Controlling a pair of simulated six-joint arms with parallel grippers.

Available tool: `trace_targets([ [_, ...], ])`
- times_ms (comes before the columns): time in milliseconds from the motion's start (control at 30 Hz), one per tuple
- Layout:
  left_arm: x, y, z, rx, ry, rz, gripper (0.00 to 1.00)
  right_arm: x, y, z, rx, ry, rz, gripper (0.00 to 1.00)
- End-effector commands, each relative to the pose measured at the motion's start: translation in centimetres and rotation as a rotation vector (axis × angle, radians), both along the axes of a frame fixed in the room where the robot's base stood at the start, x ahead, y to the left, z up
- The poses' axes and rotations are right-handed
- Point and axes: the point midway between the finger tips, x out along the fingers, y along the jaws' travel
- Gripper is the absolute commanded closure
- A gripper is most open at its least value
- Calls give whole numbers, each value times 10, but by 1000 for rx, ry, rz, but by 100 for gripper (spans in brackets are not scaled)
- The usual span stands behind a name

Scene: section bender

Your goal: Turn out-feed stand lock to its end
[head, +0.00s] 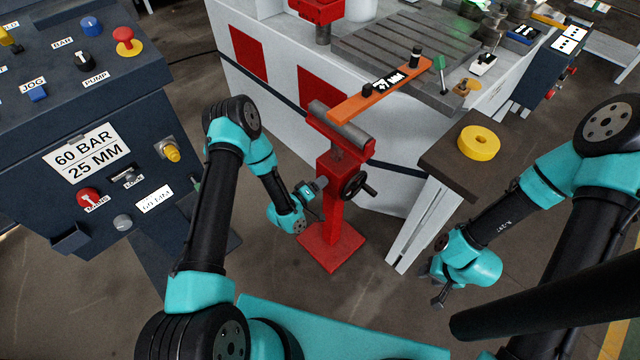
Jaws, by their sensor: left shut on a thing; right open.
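The red out-feed stand (334,205) stands upright on the floor at mid-picture, with a grey roller on top. A black handwheel (354,185) with a crank grip sits on the right side of its column. My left gripper (313,199) is at the left side of the column. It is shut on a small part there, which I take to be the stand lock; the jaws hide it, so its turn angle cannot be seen. My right gripper (440,299) is open and empty, low at the right, well away from the stand.
An orange bar (380,90) with a millimetre label lies above the roller towards the machine table (385,45). A yellow ring (480,142) lies on a dark side table (440,155). A control console (90,120) stands at left. Floor in front of the stand is clear.

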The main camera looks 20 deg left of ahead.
Motion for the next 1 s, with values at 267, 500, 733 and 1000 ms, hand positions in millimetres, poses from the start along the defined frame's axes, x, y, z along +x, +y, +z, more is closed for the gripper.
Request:
trace_targets([
  [267,0,0,0,1,-1,0,39,0,0,0,0,0,0,57],
  [500,0,0,0,1,-1,0,33,0,0,0,0,0,0,57],
  [733,-6,4,0,0,1,0,33,0,0,0,0,0,0,57],
  [1000,-39,25,-1,0,2,3,33,0,0,0,0,0,0,57],
])
